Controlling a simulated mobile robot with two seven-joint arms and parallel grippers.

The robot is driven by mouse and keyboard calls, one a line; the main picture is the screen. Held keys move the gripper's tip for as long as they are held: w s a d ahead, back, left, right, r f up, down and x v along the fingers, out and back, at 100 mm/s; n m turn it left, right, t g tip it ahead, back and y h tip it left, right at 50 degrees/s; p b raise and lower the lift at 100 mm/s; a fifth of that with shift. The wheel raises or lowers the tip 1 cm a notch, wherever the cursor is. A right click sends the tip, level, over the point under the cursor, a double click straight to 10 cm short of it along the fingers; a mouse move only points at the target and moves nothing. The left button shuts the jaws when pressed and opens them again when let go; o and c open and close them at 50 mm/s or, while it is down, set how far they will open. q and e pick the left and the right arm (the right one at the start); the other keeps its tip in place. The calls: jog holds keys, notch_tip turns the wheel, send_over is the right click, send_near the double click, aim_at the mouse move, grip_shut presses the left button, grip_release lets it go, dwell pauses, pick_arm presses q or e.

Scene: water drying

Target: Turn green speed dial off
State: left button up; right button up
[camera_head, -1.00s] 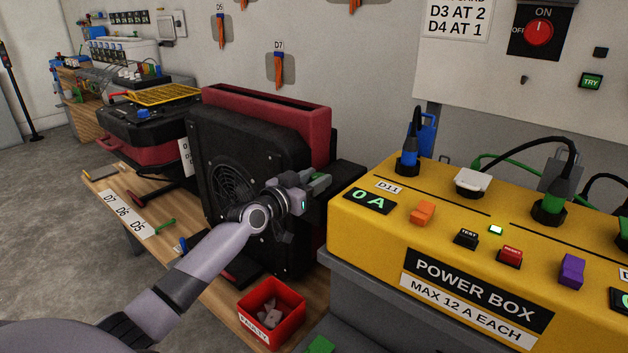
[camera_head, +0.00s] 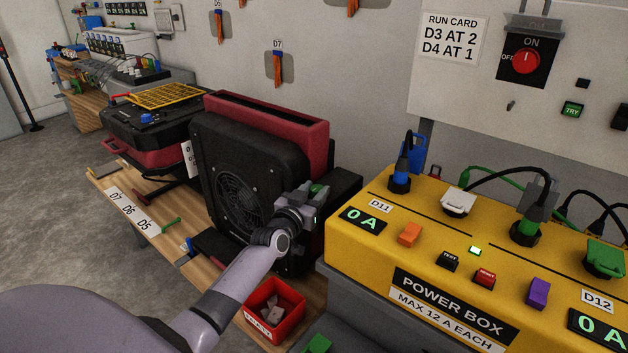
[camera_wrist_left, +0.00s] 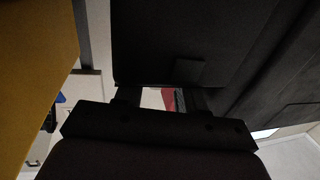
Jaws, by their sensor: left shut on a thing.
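The green speed dial (camera_head: 317,188) shows as a small patch of green at the right side of the black fan unit (camera_head: 240,185), beside the yellow power box. My left gripper (camera_head: 311,196) is at that side of the fan, shut on the green dial, and hides most of it. The dial's pointer and marks cannot be read. In the left wrist view dark surfaces fill most of the picture and the dial cannot be made out. My right gripper is in neither view.
The yellow power box (camera_head: 360,268) stands close to the right of my left gripper, with plugs and cables on top. A red bin (camera_head: 262,325) of grey pieces sits below my forearm. A dark red case (camera_head: 290,125) stands behind the fan. A wall switch (camera_head: 526,61) is at upper right.

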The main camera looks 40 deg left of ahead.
pick_arm(q)
jog(key=shift+a+r+y, duration=0.15)
jog(key=shift+r+y, duration=0.15)
jog(key=shift+f+n+p, duration=0.15)
jog(key=shift+n+p, duration=0.15)
jog(key=shift+p, duration=0.05)
jog(key=o, duration=0.8)
jog(key=shift+s, duration=0.1)
jog(key=shift+f, duration=0.1)
jog(key=shift+s, duration=0.1)
jog(key=shift+s+d+p, duration=0.15)
jog(key=shift+s+d, duration=0.05)
jog(key=shift+s, duration=0.95)
jog(key=shift+s+d+p, duration=0.2)
jog(key=shift+s+d, duration=0.05)
jog(key=shift+s, duration=0.9)
jog(key=shift+s+d+p, duration=0.15)
jog(key=shift+s+d, duration=0.05)
jog(key=shift+s, duration=0.95)
